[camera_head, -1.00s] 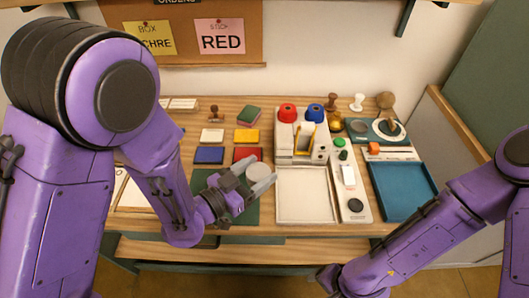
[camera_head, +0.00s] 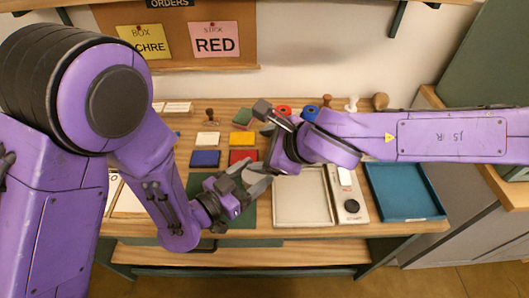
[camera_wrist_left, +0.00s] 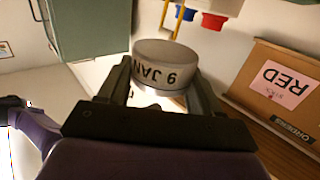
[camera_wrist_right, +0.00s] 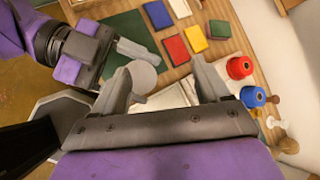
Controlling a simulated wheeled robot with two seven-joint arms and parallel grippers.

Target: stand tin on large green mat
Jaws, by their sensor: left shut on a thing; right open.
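The tin (camera_wrist_right: 143,76) is a round, pale grey drum. In the left wrist view the tin (camera_wrist_left: 163,62) has "9 JAN" on its side, upside down in the picture. My left gripper (camera_wrist_left: 162,82) is shut on it, one finger on each side. In the head view my left gripper (camera_head: 246,178) is over the right part of the large green mat (camera_head: 246,216), which also shows in the right wrist view (camera_wrist_right: 124,28). I cannot tell the tin's height above the mat. My right gripper (camera_wrist_right: 162,85) is open and empty, close to the tin.
Blue (camera_head: 205,158), yellow (camera_head: 242,138) and red (camera_head: 243,156) blocks lie behind the mat. A pale tray (camera_head: 302,205) is right of it, with a blue tray (camera_head: 404,190) further right. My right arm hides much of the table's back right.

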